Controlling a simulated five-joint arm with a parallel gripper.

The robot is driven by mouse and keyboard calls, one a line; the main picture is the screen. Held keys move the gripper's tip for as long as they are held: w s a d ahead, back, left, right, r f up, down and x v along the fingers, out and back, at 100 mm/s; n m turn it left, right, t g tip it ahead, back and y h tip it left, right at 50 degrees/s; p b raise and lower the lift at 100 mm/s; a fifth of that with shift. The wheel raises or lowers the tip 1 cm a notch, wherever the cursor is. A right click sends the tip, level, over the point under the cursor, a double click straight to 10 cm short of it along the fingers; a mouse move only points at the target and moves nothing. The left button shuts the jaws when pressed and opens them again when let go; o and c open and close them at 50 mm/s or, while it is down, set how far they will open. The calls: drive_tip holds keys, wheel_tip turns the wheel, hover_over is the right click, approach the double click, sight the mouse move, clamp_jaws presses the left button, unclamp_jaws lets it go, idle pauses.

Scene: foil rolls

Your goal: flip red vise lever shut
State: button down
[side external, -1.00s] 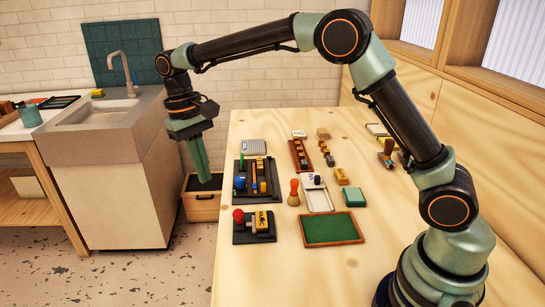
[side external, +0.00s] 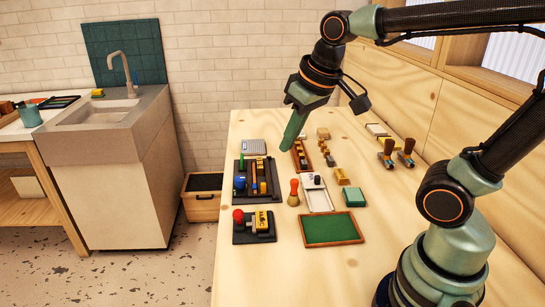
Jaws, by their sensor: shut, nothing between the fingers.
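The vise (side external: 262,222) is a small yellow block-like fixture on a dark base plate (side external: 246,238) at the table's front left. Its lever has a round red knob (side external: 238,215), which stands at the left end of the plate. The lever's arm is too small to make out clearly. My gripper (side external: 285,147) is shut and empty. It points down and slightly left above the back of the table, well behind and above the vise, and touches nothing that I can see.
A dark tray (side external: 238,193) with coloured parts lies just behind the vise. A red-handled tool (side external: 294,192), a white tray (side external: 318,202) and a green-topped wooden tray (side external: 333,229) lie to its right. The table's left edge is close to the vise.

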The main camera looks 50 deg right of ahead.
drive_tip(key=s+d+f+t, duration=0.1)
drive_tip(key=s+f, duration=0.1)
drive_tip(key=s, duration=0.1)
drive_tip(key=g, duration=0.1)
hover_over(239, 217)
drive_tip(key=s+d, duration=0.4)
drive_tip(key=f, duration=0.2)
drive_tip(key=w+a+f+g, duration=0.1)
drive_tip(key=w+a+f, duration=0.2)
drive_tip(key=w+f, duration=0.55)
drive_tip(key=x, duration=0.9)
drive_tip(key=shift+w+d, duration=0.1)
drive_tip(key=shift+d, duration=0.05)
drive_tip(key=shift+s+r, duration=0.1)
drive_tip(key=shift+s, duration=0.45)
drive_tip(key=shift+s+r, duration=0.1)
drive_tip(key=shift+s, duration=1.35)
